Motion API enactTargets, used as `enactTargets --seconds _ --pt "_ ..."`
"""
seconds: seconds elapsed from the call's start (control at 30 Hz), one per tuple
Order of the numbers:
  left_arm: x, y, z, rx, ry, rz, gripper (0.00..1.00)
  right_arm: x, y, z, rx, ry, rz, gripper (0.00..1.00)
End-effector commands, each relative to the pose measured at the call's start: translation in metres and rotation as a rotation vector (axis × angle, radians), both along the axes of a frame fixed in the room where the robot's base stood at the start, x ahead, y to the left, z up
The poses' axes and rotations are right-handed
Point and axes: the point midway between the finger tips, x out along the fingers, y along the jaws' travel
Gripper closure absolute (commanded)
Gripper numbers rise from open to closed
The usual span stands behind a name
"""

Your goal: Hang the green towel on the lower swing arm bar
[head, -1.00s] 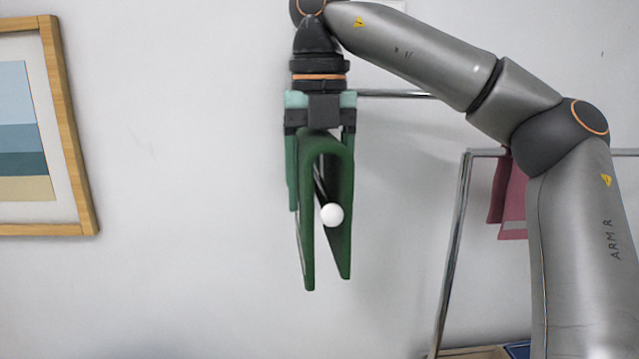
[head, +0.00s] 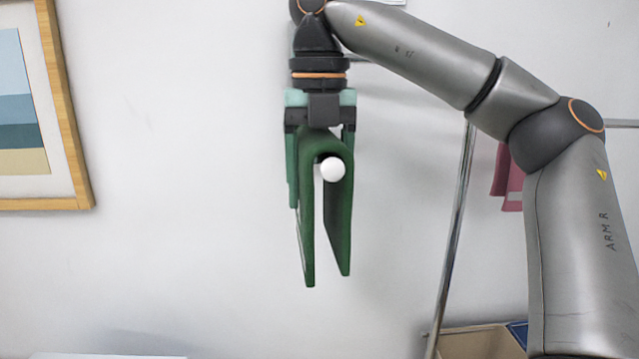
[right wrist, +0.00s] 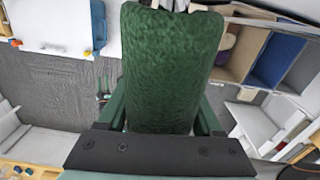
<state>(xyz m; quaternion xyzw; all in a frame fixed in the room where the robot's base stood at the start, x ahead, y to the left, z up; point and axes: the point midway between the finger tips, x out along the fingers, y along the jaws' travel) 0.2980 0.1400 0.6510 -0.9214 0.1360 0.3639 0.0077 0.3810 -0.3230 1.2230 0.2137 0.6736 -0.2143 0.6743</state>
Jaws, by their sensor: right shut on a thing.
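The green towel (head: 341,225) hangs folded over, its two halves dropping apart like an upside-down V. My right gripper (head: 320,128) points down and is shut on the towel near its fold. A bar's white ball end (head: 333,168) faces me between the two halves, close under the fold. I cannot tell whether the fold touches the bar, and the bar behind the ball is hidden by the towel. In the right wrist view the towel (right wrist: 170,62) fills the middle between the gripper fingers (right wrist: 160,112). My left gripper is not in view.
A chrome rack post (head: 457,235) stands right of the towel, with a pink cloth (head: 506,180) behind my right arm. A wooden-edged box (head: 480,342) is at lower right. A framed picture (head: 70,105) hangs at left. The wall left of the towel is clear.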

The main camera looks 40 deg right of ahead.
Motion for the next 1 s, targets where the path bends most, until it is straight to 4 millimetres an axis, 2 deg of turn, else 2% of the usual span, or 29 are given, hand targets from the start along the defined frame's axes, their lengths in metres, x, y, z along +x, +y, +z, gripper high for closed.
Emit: enactTargets --seconds 0.03,0.07,0.33,0.57,0.67,0.77,1.0 --pt "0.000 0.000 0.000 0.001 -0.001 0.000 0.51 0.000 0.000 0.000 0.001 -0.001 0.000 1.00" --pt "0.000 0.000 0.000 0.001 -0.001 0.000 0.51 0.000 0.000 0.000 0.001 -0.001 0.000 0.31" --pt "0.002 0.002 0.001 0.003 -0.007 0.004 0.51 0.000 0.000 0.000 0.001 -0.001 0.000 0.00" --pt "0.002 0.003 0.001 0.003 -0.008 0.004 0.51 0.000 0.000 0.000 0.000 0.001 0.000 0.00" --pt "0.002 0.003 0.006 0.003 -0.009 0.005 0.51 0.000 0.000 0.007 -0.001 -0.001 -0.001 0.00" --pt "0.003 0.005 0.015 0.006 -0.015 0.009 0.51 0.000 0.000 0.021 -0.001 -0.002 -0.001 0.00" --pt "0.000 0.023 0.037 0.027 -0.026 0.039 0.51 0.000 0.000 0.075 -0.002 -0.003 -0.003 0.00"
